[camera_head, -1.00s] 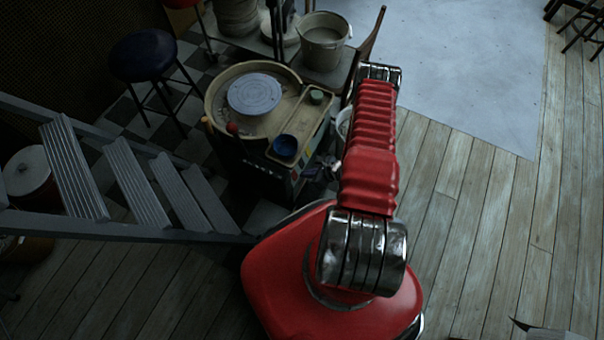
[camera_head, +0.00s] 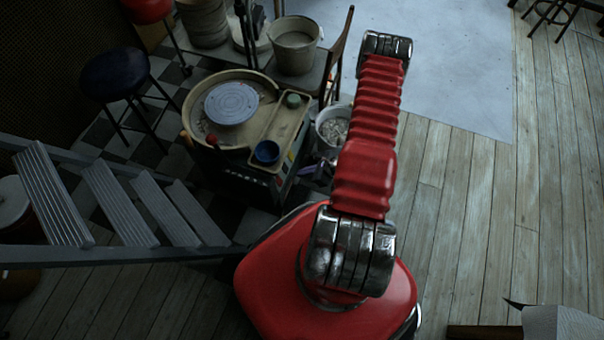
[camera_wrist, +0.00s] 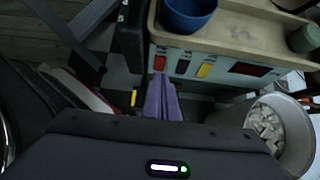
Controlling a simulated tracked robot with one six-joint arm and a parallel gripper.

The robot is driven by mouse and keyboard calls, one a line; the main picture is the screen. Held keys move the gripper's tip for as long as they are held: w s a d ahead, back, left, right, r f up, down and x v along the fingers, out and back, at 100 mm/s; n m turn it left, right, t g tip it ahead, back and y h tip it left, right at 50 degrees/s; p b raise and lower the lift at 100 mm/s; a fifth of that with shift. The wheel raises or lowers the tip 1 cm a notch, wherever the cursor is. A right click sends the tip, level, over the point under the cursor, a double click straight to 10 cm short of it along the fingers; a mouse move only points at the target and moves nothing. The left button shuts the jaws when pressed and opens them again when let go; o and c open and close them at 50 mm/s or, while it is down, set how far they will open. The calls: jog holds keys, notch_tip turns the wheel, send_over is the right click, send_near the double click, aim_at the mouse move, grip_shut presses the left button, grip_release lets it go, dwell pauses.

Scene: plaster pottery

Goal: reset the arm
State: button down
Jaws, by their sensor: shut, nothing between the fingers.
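My gripper (camera_wrist: 161,98) shows in the wrist view as two purple fingers side by side, shut and empty. It points toward the floor beside the pottery wheel's body. My red arm (camera_head: 368,130) extends away from my base in the head view and hides most of the gripper. The pottery wheel (camera_head: 231,103) with its tan basin stands left of the arm. A blue bowl (camera_head: 267,152) sits on the wheel's tray and also shows in the wrist view (camera_wrist: 188,14). A bucket of pale chunks (camera_head: 333,128) stands close by the arm; it also shows in the wrist view (camera_wrist: 275,130).
Metal steps (camera_head: 120,203) stand at the left. A dark blue stool (camera_head: 114,74) and a red stool (camera_head: 148,10) are behind. A pale bucket (camera_head: 295,45) stands near a wooden chair (camera_head: 341,55). The plank floor (camera_head: 470,210) at the right is largely clear.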

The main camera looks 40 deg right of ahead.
jog(key=shift+a, duration=0.1)
dwell(0.5)
jog(key=s+a+r+n+g+y, duration=0.1)
jog(key=s+a+r+n+y, duration=0.25)
jog(key=a+r, duration=0.35)
jog(key=s+a+r+n+h, duration=0.1)
jog(key=a+r+n, duration=0.3)
jog(key=r, duration=1.4)
jog(key=s+a+r+n+h, duration=0.2)
jog(key=a+r+n+h, duration=0.2)
jog(key=r+n, duration=0.9)
jog(key=s+a+r+n+h, duration=0.2)
jog(key=a+r+n, duration=0.4)
jog(key=r, duration=1.9)
jog(key=n, duration=0.3)
jog(key=shift+h, duration=0.35)
